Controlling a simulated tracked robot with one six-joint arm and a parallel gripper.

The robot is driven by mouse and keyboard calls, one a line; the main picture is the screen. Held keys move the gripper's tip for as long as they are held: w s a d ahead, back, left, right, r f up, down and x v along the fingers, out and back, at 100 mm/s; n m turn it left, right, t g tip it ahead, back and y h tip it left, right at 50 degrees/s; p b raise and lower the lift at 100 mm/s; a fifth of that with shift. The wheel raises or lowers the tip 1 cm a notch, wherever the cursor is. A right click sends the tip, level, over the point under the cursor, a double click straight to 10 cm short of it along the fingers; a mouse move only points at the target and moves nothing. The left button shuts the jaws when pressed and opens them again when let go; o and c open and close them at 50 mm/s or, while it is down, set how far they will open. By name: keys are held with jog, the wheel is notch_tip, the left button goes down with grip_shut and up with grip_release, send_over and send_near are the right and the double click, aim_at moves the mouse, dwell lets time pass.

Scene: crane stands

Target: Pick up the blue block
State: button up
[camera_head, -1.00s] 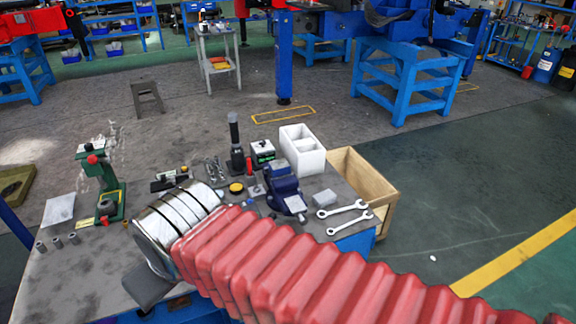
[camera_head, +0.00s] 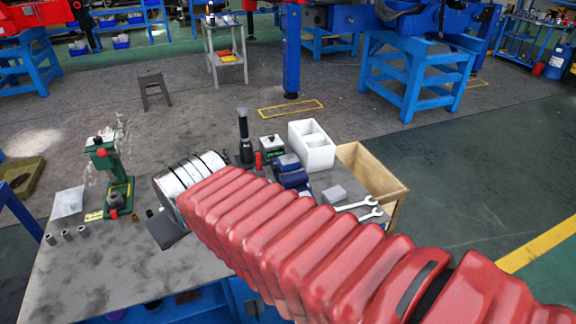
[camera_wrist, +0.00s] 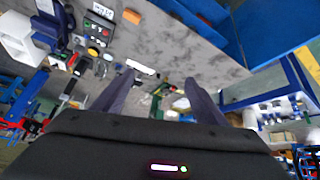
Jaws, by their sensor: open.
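I cannot make out a separate blue block with certainty. A blue vise (camera_head: 290,172) stands on the workbench (camera_head: 85,285), just beyond my red arm in the head view. In the wrist view, my gripper (camera_wrist: 159,77) has its two dark fingers spread apart with nothing held between them. The bench top with many small parts lies beyond the fingertips. In the head view, my arm reaches across the bench and hides much of its middle; the fingers cannot be made out there.
A white box (camera_head: 312,148), a black upright tool (camera_head: 244,138), a grey block (camera_head: 334,194) and wrenches (camera_head: 358,204) are at the bench's right. A green stand (camera_head: 118,190) is at the left. A wooden crate (camera_head: 374,179) adjoins the bench. The front-left bench is fairly clear.

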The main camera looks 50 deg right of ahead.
jog(key=shift+o, duration=1.4)
jog(key=w+d+f+m+h, duration=0.1)
jog(key=w+d, duration=0.3)
jog(key=d, duration=0.3)
jog(key=w+d+t+h, duration=0.1)
jog(key=w+d, duration=0.3)
jog(key=d, duration=0.3)
jog(key=shift+w+f+m+h, duration=0.2)
jog(key=shift+f+m+h, duration=0.15)
jog(key=shift+m+h, duration=0.05)
jog(key=w+d+f+m+t+h, duration=0.1)
jog(key=w+d+f+h, duration=0.2)
jog(key=d, duration=1.1)
jog(key=m+t, duration=0.2)
jog(key=t, duration=0.1)
send_near(291, 162)
jog(key=s, duration=0.1)
jog(key=shift+s+a+r, duration=0.1)
jog(key=shift+s+r, duration=0.05)
jog(key=shift+r, duration=0.05)
jog(key=shift+x, duration=4.3)
jog(key=shift+a, duration=0.1)
